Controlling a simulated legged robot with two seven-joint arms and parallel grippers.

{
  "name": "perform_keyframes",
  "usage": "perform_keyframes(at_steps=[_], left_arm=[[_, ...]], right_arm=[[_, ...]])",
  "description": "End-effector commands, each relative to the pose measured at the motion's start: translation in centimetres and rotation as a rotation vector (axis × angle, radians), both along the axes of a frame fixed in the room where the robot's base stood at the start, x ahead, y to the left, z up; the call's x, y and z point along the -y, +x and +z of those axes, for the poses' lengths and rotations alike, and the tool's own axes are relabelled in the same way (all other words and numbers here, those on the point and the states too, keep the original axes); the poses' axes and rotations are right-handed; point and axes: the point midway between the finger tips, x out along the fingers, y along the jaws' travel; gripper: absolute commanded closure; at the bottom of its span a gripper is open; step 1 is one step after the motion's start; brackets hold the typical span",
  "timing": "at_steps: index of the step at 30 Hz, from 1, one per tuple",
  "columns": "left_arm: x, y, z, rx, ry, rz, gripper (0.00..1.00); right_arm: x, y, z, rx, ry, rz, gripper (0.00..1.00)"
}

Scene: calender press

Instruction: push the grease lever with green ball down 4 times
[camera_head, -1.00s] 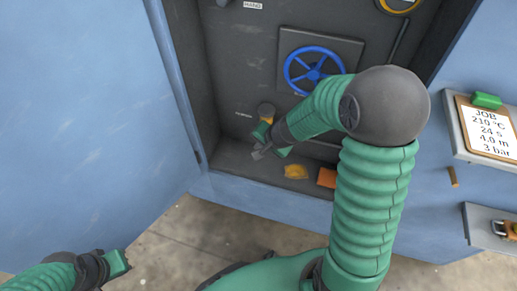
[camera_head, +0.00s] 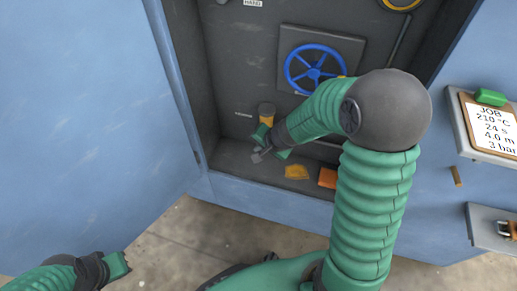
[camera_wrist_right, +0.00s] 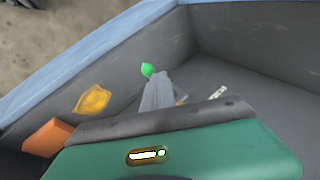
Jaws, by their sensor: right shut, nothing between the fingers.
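The lever's green ball (camera_wrist_right: 148,69) shows in the right wrist view, just beyond the tips of my right gripper (camera_wrist_right: 156,84). The fingers are shut with nothing between them. I cannot tell whether they touch the ball. The lever arm itself is hidden.
A blue handwheel (camera_head: 315,69) is on the recess's back wall. A yellow cloth-like piece (camera_head: 297,172) and an orange block (camera_head: 327,178) lie on the recess floor. The recess has a blue front edge (camera_head: 255,196). A job board (camera_head: 490,128) is at the right.

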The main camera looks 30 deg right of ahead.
Motion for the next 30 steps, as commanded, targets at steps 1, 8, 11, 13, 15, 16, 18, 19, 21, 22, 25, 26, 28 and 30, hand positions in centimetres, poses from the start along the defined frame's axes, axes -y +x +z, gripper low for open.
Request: perform_keyframes(at_steps=[1, 8, 11, 13, 15, 16, 18, 19, 21, 22, 25, 26, 28, 30], left_arm=[[0.0, 0.0, -0.13, 0.0, 0.0, 0.0, 1.0], [0.0, 0.0, -0.41, 0.0, 0.0, 0.0, 1.0], [0.0, 0.0, -0.53, 0.0, 0.0, 0.0, 1.0], [0.0, 0.0, -0.62, 0.0, 0.0, 0.0, 1.0], [0.0, 0.0, -0.7, 0.0, 0.0, 0.0, 1.0], [0.0, 0.0, -0.74, 0.0, 0.0, 0.0, 1.0], [0.0, 0.0, -0.82, 0.0, 0.0, 0.0, 1.0], [0.0, -0.01, -0.85, 0.0, 0.0, 0.0, 1.0], [0.0, 0.0, -0.91, 0.0, 0.0, 0.0, 1.0], [0.0, 0.0, -0.92, 0.0, 0.0, 0.0, 1.0], [0.0, 0.0, -0.91, 0.0, 0.0, 0.0, 1.0], [0.0, 0.01, -0.9, 0.0, 0.0, 0.0, 1.0], [0.0, 0.0, -0.9, 0.0, 0.0, 0.0, 1.0], [0.0, 0.0, -0.9, 0.0, 0.0, 0.0, 1.0]], right_arm=[[-0.04, -0.04, -0.15, 0.0, 0.001, 0.0, 1.0], [-0.1, -0.09, -0.36, 0.0, 0.001, 0.0, 1.0], [-0.12, -0.11, -0.46, -0.001, 0.0, 0.0, 1.0], [-0.14, -0.13, -0.52, -0.001, 0.0, 0.0, 1.0], [-0.16, -0.14, -0.59, -0.001, 0.0, 0.0, 1.0], [-0.16, -0.15, -0.62, -0.001, 0.0, 0.0, 1.0], [-0.17, -0.17, -0.68, -0.001, 0.0, 0.0, 1.0], [-0.19, -0.17, -0.71, -0.001, 0.0, 0.0, 1.0], [-0.2, -0.19, -0.76, -0.001, -0.001, 0.001, 1.0], [-0.21, -0.19, -0.77, -0.001, -0.001, 0.001, 1.0], [-0.22, -0.19, -0.74, -0.001, 0.0, 0.001, 1.0], [-0.22, -0.2, -0.74, -0.001, 0.0, 0.001, 1.0], [-0.22, -0.19, -0.73, -0.001, 0.0, 0.001, 1.0], [-0.22, -0.19, -0.73, 0.0, 0.0, 0.001, 1.0]])
